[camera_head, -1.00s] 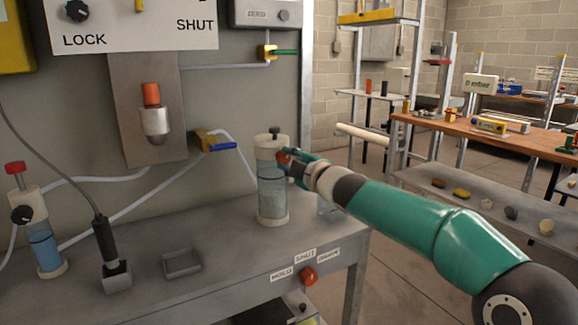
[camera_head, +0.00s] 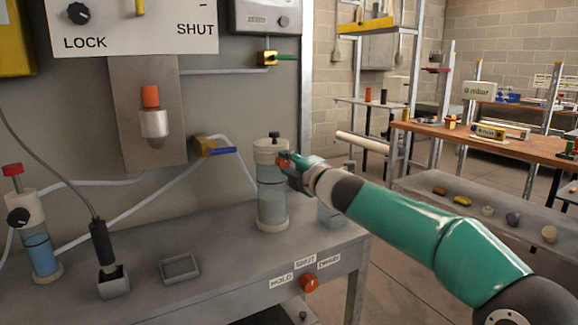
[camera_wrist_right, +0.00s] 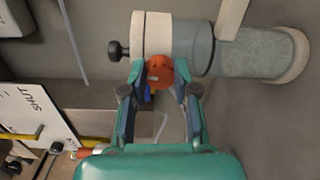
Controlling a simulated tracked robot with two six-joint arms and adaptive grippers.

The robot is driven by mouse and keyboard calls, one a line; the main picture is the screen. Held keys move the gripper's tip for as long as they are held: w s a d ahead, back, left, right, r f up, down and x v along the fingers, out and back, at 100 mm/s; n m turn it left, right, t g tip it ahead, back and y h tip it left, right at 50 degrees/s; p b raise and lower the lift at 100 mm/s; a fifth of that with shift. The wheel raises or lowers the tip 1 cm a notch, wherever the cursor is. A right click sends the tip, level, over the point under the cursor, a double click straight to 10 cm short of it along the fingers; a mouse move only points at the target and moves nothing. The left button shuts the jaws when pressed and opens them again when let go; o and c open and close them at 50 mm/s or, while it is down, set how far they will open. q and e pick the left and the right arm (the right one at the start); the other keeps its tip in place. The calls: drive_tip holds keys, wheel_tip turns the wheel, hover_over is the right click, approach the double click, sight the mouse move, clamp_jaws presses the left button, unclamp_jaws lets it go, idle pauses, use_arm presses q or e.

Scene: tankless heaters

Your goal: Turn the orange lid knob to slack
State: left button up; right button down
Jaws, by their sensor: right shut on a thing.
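An orange knob (camera_wrist_right: 160,71) sits on the side of a clear cylinder with cream end caps (camera_head: 271,215). In the right wrist view the two fingers of my right gripper (camera_wrist_right: 158,77) are on either side of the knob and shut on it. In the head view my right gripper (camera_head: 290,166) is at the cylinder's right side, and the knob is mostly hidden by the fingers. A small black knob (camera_head: 274,136) stands on the cylinder's cap. My left gripper is in neither view.
The cylinder stands on a grey bench (camera_head: 215,245). Another orange knob (camera_head: 309,284) is on the bench's front edge beside labels. A small empty tray (camera_head: 180,268), a black-handled probe in a block (camera_head: 113,285) and a smaller cylinder (camera_head: 40,250) stand left.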

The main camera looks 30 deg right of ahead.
drive_tip(key=shift+w+a+f, duration=0.1)
drive_tip(key=shift+a+f, duration=0.15)
drive_tip(key=shift+f, duration=0.1)
drive_tip(key=c, duration=0.9)
unclamp_jaws()
drive_tip(key=shift+r, duration=0.1)
drive_tip(key=shift+o, duration=0.2)
drive_tip(key=shift+d+r, duration=0.1)
drive_tip(key=s, duration=1.2)
drive_tip(key=shift+r, duration=0.15)
drive_tip(key=shift+d, duration=0.1)
